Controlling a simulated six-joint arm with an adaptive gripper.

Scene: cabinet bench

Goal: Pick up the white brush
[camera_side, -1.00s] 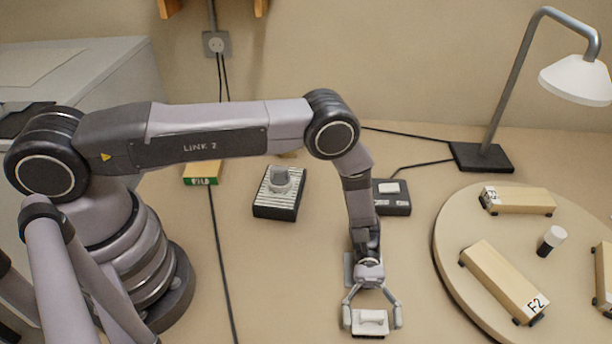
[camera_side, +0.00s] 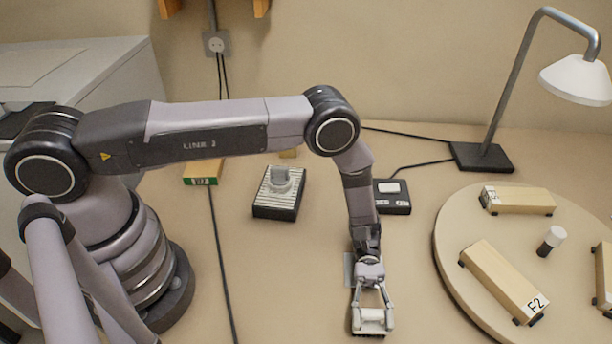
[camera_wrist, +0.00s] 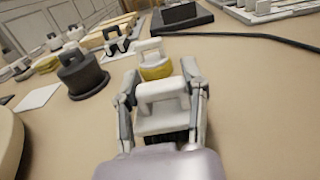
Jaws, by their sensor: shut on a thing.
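The white brush (camera_side: 371,316) is a white block with a raised handle and dark bristles beneath. It is at the bottom centre of the side view, on or just over the bench; I cannot tell which. My gripper (camera_side: 372,307) points down at it, its fingers closed in on both sides of the brush. In the wrist view the brush (camera_wrist: 162,113) sits between the two fingertips of my gripper (camera_wrist: 162,92). The fingers hide its two ends.
A round wooden board (camera_side: 446,262) with several wooden blocks lies at the right. A ridged dark block (camera_side: 277,196) and a dark box (camera_side: 392,200) lie behind my gripper. A lamp (camera_side: 481,157) stands at the back right. In the wrist view a yellow-based object (camera_wrist: 154,68) stands just beyond the brush.

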